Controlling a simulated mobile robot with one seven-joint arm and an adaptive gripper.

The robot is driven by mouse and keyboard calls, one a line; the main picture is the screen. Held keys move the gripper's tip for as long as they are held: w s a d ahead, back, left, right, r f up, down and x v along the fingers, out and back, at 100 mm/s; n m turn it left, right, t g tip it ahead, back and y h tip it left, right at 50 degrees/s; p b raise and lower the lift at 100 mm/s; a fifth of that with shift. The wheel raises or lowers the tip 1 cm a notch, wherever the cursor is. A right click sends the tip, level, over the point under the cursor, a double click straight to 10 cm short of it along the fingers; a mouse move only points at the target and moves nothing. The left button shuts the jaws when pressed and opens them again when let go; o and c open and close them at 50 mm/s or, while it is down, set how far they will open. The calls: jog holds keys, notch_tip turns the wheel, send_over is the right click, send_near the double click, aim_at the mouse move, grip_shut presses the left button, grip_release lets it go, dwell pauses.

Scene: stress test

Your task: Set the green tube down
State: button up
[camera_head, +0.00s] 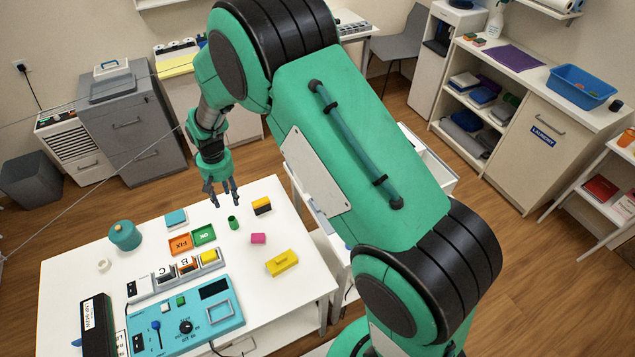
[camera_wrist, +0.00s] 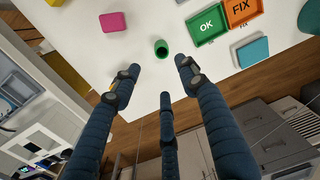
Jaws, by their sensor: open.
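The green tube (camera_head: 234,223) stands upright on the white table (camera_head: 85,283), near its back edge. In the wrist view the tube (camera_wrist: 161,47) shows its open top, just beyond my fingertips and apart from them. My gripper (camera_head: 221,192) is above the table, a little up and left of the tube in the head view. Its blue-grey fingers (camera_wrist: 160,82) are spread and empty in the wrist view. Nothing hides the tube.
Near the tube are a green OK tray (camera_head: 204,234), an orange FIX tray (camera_head: 180,244), a pink block (camera_head: 258,238), a yellow block (camera_head: 283,263) and a black-yellow block (camera_head: 262,205). A teal control panel (camera_head: 190,318) lies in front. Bare table surrounds the tube.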

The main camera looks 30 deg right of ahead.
jog(key=s+d+r+t, duration=0.1)
jog(key=s+d+r, duration=0.25)
jog(key=r, duration=0.55)
jog(key=s+d+r+m+t, duration=0.1)
jog(key=s+d+r, duration=0.3)
jog(key=r, duration=0.5)
jog(key=s+d+r+t, duration=0.1)
jog(key=s+d+r, duration=0.1)
jog(key=s+r, duration=0.5)
jog(key=s+d+r+t, duration=0.1)
jog(key=s+d+r, duration=0.1)
jog(key=s+r, duration=0.2)
jog(key=s+d+r+m, duration=0.1)
jog(key=s+d+r, duration=0.2)
jog(key=s, duration=0.8)
jog(key=s+d+r+t, duration=0.1)
jog(key=s+d+r, duration=0.2)
jog(key=s, duration=0.4)
jog(key=shift+s+r+m+t, duration=0.3)
jog(key=shift+s+r, duration=0.05)
jog(key=shift+r, duration=0.45)
notch_tip(320, 180, down, 4)
jog(key=b, duration=0.4)
jog(key=shift+f, duration=0.1)
